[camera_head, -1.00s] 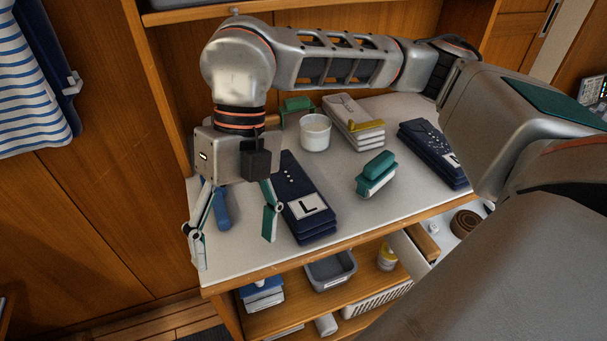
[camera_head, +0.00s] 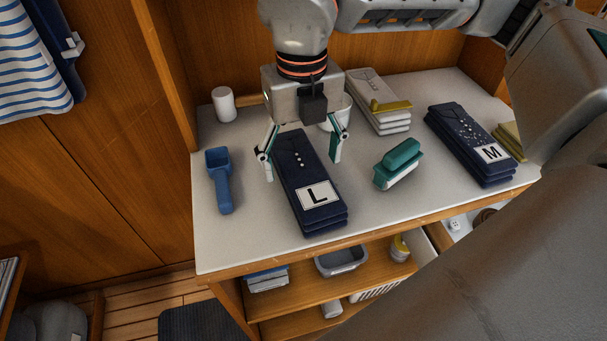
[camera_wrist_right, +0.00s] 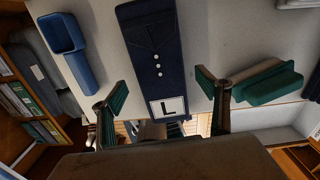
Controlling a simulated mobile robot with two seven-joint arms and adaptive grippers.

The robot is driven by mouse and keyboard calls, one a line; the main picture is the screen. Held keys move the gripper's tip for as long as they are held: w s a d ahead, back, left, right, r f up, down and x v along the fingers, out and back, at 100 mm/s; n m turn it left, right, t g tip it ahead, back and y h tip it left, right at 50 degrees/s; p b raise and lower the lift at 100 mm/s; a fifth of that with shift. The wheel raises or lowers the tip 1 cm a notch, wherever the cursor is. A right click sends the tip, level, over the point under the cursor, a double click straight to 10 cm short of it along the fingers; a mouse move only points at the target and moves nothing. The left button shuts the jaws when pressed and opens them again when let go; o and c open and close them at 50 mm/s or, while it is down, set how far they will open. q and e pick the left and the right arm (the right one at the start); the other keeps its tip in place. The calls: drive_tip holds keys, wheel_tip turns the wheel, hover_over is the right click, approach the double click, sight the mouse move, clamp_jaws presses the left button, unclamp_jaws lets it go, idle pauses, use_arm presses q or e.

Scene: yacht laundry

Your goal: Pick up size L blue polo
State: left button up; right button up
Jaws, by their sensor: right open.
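The size L blue polo (camera_head: 297,165) is a folded dark navy stack with a white L label, lying on the counter in the head view. It also shows in the right wrist view (camera_wrist_right: 152,52), with its label between the fingers in the picture. My right gripper (camera_head: 303,165) is open, with one finger on each side of the stack toward its far half. It grips nothing, and I cannot tell its exact height above the polo. A second navy stack with an M label (camera_head: 462,140) lies farther right. My left gripper is not in view.
A blue scoop (camera_head: 220,180) lies left of the L stack. A green-topped brush (camera_head: 398,165) lies to its right. A white stack with a yellow item (camera_head: 378,100), a white cup (camera_head: 343,108) and a white cylinder (camera_head: 224,104) stand behind. A shelf (camera_head: 290,297) is below.

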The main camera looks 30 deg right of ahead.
sight(304, 169)
drive_tip(key=f, duration=0.3)
drive_tip(key=shift+s+d, duration=0.1)
drive_tip(key=shift+s, duration=0.1)
drive_tip(key=shift+w+f, duration=0.1)
drive_tip(key=shift+f, duration=0.3)
drive_tip(key=shift+r, duration=0.1)
drive_tip(key=c, duration=1.3)
